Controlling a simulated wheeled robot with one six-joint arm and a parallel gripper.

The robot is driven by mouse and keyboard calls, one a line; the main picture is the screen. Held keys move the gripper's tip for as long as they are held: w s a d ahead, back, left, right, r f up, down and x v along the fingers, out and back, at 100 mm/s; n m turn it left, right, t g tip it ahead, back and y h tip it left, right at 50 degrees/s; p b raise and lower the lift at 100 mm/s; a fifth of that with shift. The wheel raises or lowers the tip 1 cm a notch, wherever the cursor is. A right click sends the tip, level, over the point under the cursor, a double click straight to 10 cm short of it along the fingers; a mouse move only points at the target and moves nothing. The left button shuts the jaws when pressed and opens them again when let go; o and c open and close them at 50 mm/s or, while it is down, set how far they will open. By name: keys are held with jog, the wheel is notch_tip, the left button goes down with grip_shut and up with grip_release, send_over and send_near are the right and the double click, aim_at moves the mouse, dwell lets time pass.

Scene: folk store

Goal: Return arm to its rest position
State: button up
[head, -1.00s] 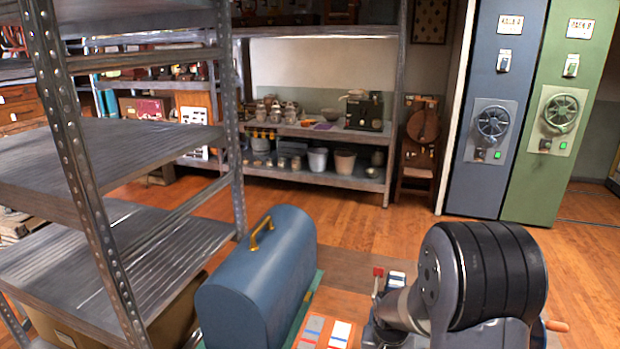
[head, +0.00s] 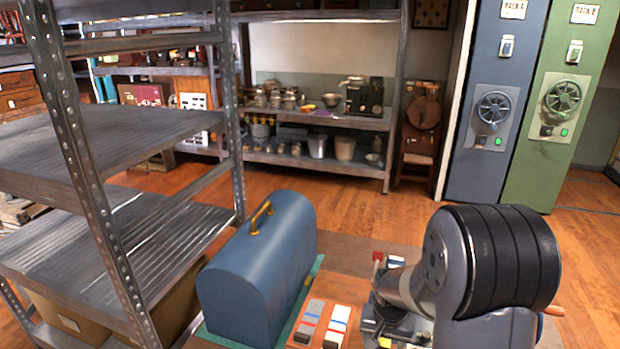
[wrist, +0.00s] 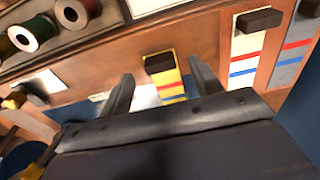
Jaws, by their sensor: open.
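My arm shows at the lower right of the head view as a large dark rounded link. My gripper (wrist: 160,88) shows in the wrist view with its two dark fingers apart and nothing between them that I can see held. Beyond the fingers is a wooden panel (wrist: 205,50) with a yellow striped strip (wrist: 168,80) topped by a dark block. A white strip (wrist: 245,60) and a grey strip (wrist: 290,55) with red and blue bands lie to its right. The gripper's fingers are hidden in the head view.
A blue domed case (head: 262,262) with a brass handle stands left of my arm. A grey metal shelf rack (head: 100,150) is close on the left. Blue (head: 490,160) and green (head: 552,165) cabinets stand at the back right. The wooden floor (head: 330,203) ahead is clear.

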notch_tip(320, 180, down, 2)
jog(key=shift+w+f, duration=0.1)
jog(key=shift+f, duration=0.1)
jog(key=s, duration=0.1)
jog(key=s+a, duration=0.1)
jog(key=s, duration=0.3)
jog(key=shift+s+a+r, duration=0.1)
jog(key=shift+a+r, duration=0.05)
jog(key=shift+a, duration=0.15)
jog(key=shift+s+r+p, duration=0.1)
jog(key=shift+r+p, duration=0.7)
jog(key=shift+p, duration=0.15)
